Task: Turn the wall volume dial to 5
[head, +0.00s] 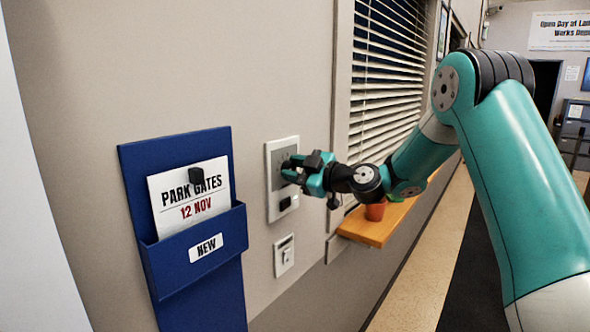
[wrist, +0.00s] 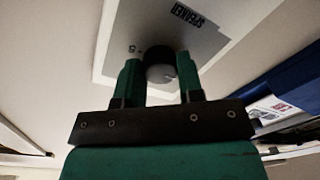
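The wall volume dial (wrist: 160,62) is a dark round knob on a pale grey plate in the wrist view. A printed 5 shows on the plate just left of the knob; the pointer mark cannot be made out. My gripper (wrist: 158,70) has its two green fingers on either side of the knob, with no clear gap between fingers and knob. In the head view my gripper (head: 289,168) is at the upper part of the wall panel (head: 273,206) and hides the dial there.
A blue wall pocket (head: 135,181) with a Park Gates card (head: 189,192) hangs left of the panel. A small switch plate (head: 284,256) is below it. A wooden sill (head: 376,229) with a terracotta pot (head: 375,212) juts out under the blinds (head: 384,75) to the right.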

